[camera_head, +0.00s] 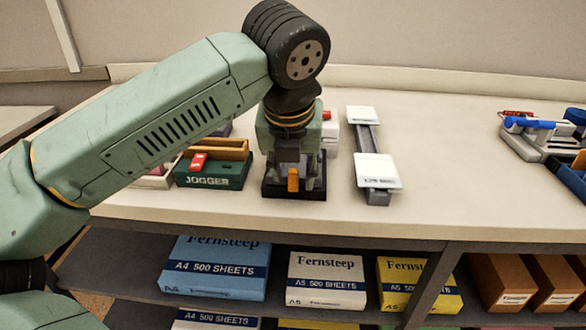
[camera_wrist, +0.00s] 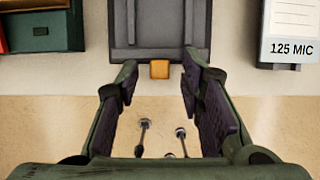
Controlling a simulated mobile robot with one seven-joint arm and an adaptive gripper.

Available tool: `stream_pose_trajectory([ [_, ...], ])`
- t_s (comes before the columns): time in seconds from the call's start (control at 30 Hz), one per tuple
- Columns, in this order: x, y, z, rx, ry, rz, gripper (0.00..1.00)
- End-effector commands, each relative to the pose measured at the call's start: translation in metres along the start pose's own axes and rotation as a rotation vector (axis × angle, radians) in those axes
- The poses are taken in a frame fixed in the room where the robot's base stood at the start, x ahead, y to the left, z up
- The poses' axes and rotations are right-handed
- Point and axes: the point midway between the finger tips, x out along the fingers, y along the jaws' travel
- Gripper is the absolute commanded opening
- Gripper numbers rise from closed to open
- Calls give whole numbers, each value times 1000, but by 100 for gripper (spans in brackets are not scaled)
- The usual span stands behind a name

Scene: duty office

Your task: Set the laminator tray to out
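A dark grey machine with a flat tray-like part stands on the counter; I take it to be the laminator (camera_head: 270,190). It shows in the wrist view as a dark grey panel (camera_wrist: 146,52). An orange tab (camera_head: 293,180) is at its front edge and shows in the wrist view (camera_wrist: 159,69). My gripper (camera_head: 297,182) is open over the machine and hides much of it. In the wrist view my gripper (camera_wrist: 160,75) has its fingertips on either side of the orange tab, with gaps between. I cannot tell the tray's setting.
A green box marked JOGGER (camera_head: 210,178) stands close on the left. A grey rail with white labelled blocks (camera_head: 376,170) stands on the right; a white 125 MIC label (camera_wrist: 291,48) is near. Blue-handled equipment (camera_head: 540,130) is far right. Paper packs (camera_head: 325,278) lie below.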

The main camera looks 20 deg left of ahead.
Motion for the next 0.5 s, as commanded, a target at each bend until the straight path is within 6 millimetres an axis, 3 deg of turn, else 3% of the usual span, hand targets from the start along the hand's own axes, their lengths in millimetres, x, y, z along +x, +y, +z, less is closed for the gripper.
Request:
stream_pose_trajectory([
  [0.5,-69,0,0,-1,0,1,35],
])
